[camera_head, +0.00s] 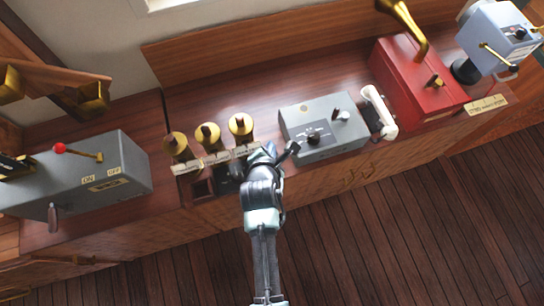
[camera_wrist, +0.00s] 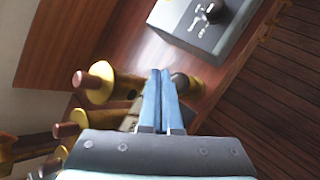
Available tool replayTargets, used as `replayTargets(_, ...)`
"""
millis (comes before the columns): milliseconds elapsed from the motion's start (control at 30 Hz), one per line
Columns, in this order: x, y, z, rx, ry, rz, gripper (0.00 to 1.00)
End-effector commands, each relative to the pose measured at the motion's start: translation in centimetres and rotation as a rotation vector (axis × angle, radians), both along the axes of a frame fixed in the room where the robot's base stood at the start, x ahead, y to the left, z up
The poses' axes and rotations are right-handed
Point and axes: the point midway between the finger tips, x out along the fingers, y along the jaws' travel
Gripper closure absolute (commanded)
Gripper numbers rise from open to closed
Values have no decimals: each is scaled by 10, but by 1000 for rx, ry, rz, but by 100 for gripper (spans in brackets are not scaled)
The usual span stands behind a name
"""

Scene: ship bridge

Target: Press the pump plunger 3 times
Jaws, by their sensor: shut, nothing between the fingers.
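I cannot tell for sure which part is the pump plunger. A short brass-coloured cylinder with a darker round end (camera_wrist: 187,87) shows just right of my fingertips in the wrist view; the fingers partly overlap it, and contact cannot be told. My gripper (camera_wrist: 161,72) is shut and empty, its two blue fingers together. In the head view my arm reaches over the counter's front edge, hiding the fingertips and what lies under them. Brass fittings with brown knobs (camera_head: 208,137) stand in a row left of my wrist, labels in front.
A grey box with a black dial (camera_head: 322,128) stands right of my wrist, then a white handset (camera_head: 380,112) and a red box (camera_head: 418,82) with brass handles. A grey ON/OFF lever box (camera_head: 92,175) stands left. The wooden floor (camera_head: 400,230) in front is clear.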

Motion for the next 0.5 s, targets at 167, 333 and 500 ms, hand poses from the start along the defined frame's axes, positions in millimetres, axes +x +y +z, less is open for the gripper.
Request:
replayTargets(167,0,0,-21,0,0,0,100)
replayTargets(333,0,0,-24,-1,0,1,100)
replayTargets(500,0,0,-23,0,0,0,100)
